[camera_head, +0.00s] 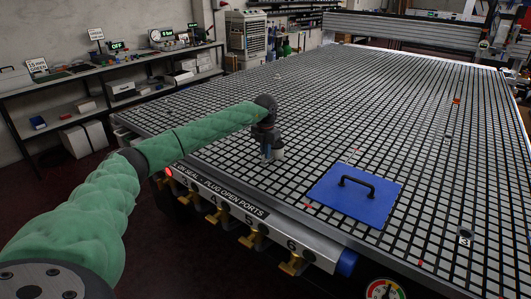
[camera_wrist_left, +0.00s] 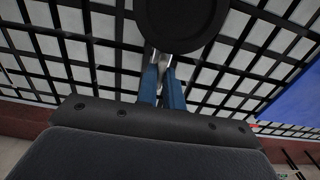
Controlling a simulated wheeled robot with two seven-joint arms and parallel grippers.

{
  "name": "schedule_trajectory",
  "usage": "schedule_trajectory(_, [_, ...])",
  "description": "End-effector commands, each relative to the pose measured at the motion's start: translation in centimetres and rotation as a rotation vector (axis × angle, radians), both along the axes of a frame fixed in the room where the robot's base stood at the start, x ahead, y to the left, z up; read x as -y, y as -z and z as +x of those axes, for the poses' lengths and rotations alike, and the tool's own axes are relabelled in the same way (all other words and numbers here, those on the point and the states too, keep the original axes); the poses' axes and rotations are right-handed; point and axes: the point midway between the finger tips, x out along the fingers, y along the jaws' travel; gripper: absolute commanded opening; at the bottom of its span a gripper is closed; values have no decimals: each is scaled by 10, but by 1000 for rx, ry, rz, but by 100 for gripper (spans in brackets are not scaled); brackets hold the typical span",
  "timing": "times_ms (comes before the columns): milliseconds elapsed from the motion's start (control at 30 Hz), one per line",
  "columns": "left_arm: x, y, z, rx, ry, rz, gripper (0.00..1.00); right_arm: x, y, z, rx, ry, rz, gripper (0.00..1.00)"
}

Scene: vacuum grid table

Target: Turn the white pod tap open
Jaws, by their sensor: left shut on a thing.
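The white pod (camera_head: 278,154) stands on the grid table near its front edge, partly hidden behind my left gripper (camera_head: 266,154). In the left wrist view a dark round disc (camera_wrist_left: 182,20), seemingly the pod's top, fills the top middle. A small silvery piece, seemingly the tap (camera_wrist_left: 163,61), sticks out below the disc. The blue fingers of my left gripper (camera_wrist_left: 162,72) are close together around this silvery piece, shut on it. How far the tap is turned cannot be told. My right gripper is not in view.
A blue plate with a black handle (camera_head: 355,190) lies on the grid table (camera_head: 400,105) right of the pod. Brass valves (camera_head: 255,238) and a gauge (camera_head: 383,289) line the front edge. The grid behind the pod is mostly clear.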

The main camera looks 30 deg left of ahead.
Motion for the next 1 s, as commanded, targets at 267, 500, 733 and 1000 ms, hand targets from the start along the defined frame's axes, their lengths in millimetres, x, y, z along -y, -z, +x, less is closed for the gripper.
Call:
schedule_trajectory(267, [0, 0, 0, 1, -20, 0, 0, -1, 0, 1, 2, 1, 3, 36])
schedule_trajectory(500, [0, 0, 0, 1, -20, 0, 0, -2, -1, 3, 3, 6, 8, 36])
schedule_trajectory(733, [0, 0, 0, 0, -20, 0, 31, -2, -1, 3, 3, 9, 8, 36])
schedule_trajectory(1000, [0, -5, 0, 1, -19, 0, 31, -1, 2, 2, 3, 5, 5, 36])
